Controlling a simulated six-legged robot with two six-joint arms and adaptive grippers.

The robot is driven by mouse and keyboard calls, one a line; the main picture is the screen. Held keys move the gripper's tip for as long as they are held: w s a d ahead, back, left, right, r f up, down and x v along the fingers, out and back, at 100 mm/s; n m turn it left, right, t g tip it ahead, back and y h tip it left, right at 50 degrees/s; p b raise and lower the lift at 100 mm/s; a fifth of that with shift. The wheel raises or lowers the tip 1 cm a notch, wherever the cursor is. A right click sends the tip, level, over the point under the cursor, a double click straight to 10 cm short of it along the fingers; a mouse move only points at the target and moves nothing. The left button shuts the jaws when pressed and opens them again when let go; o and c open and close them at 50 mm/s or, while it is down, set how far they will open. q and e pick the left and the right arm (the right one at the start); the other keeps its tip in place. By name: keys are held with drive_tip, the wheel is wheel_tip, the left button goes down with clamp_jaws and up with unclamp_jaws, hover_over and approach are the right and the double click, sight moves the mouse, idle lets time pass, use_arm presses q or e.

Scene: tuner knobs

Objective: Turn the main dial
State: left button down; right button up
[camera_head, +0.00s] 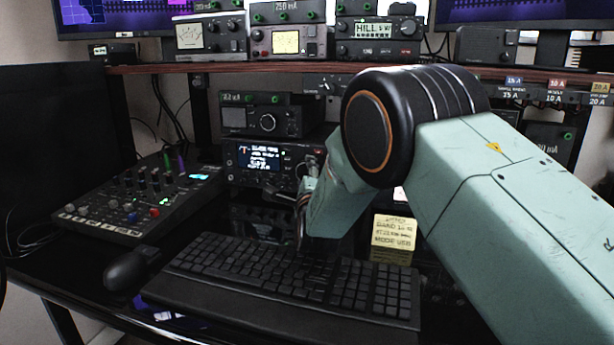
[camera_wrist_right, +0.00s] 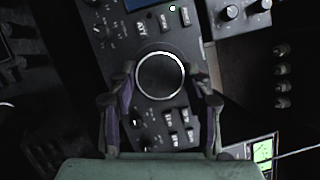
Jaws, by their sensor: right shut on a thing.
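The main dial (camera_wrist_right: 160,76) is a large round black knob with a bright silver rim on the front of a dark radio in the right wrist view. My right gripper (camera_wrist_right: 161,80) has one finger on each side of the dial and is shut on it. In the head view the radio with a lit display (camera_head: 260,158) stands on the desk under the shelf. My right arm comes in from the right and reaches down in front of it, hiding the dial and most of the gripper. My left gripper is not in view.
A keyboard (camera_head: 285,285) lies in front of the radio, with a mouse (camera_head: 130,268) to its left. A mixer (camera_head: 140,200) with several knobs is at the left. More radios stand on the shelf (camera_head: 270,67) above. Small buttons surround the dial.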

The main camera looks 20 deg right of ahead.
drive_tip(key=shift+f, duration=0.15)
drive_tip(key=o, duration=1.1)
drive_tip(key=shift+o, duration=0.2)
drive_tip(key=shift+s+a, duration=0.1)
drive_tip(key=v, duration=1.1)
drive_tip(key=shift+s, duration=0.4)
